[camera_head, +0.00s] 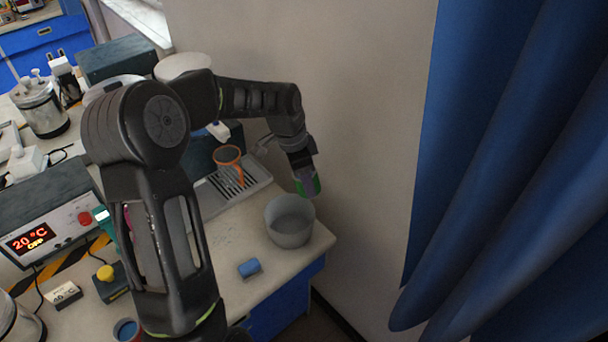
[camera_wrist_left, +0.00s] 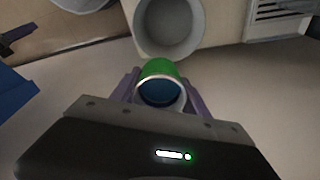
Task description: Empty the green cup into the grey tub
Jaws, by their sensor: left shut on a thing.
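My left gripper (camera_head: 305,180) is shut on the green cup (camera_head: 313,187) and holds it above the back right rim of the grey tub. The grey tub (camera_head: 289,238) stands upright near the table's right corner, and its inside looks empty. In the left wrist view the green cup (camera_wrist_left: 160,68) sits between the purple fingers of my left gripper (camera_wrist_left: 160,92), and something dark blue shows inside its pale rim. The grey tub also shows in the left wrist view (camera_wrist_left: 138,30), just beyond the cup. My right gripper is in neither view.
A blue block (camera_head: 249,268) lies on the table (camera_head: 225,290) in front of the tub. A wall and blue curtain (camera_head: 500,150) bound the right side.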

